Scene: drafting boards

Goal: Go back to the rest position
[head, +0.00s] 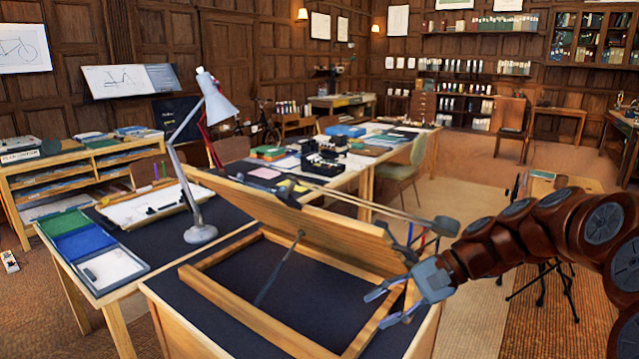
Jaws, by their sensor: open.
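My gripper (376,308) is at the lower right in the head view, at the end of my arm, which reaches in from the right edge. Its grey fingers are spread apart with nothing between them. It is by the right end of a tilted wooden drafting board (300,222), which is propped up over a wooden frame (262,318) on a dark desk top. The fingers overlap the frame's right side in the picture; I cannot tell whether they touch it.
A grey desk lamp (201,234) stands on the desk to the left, beside a tray with green, blue and white sections (82,243). A long table with papers and a green chair (405,172) stand behind. Open carpet (475,205) lies at the right behind my arm.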

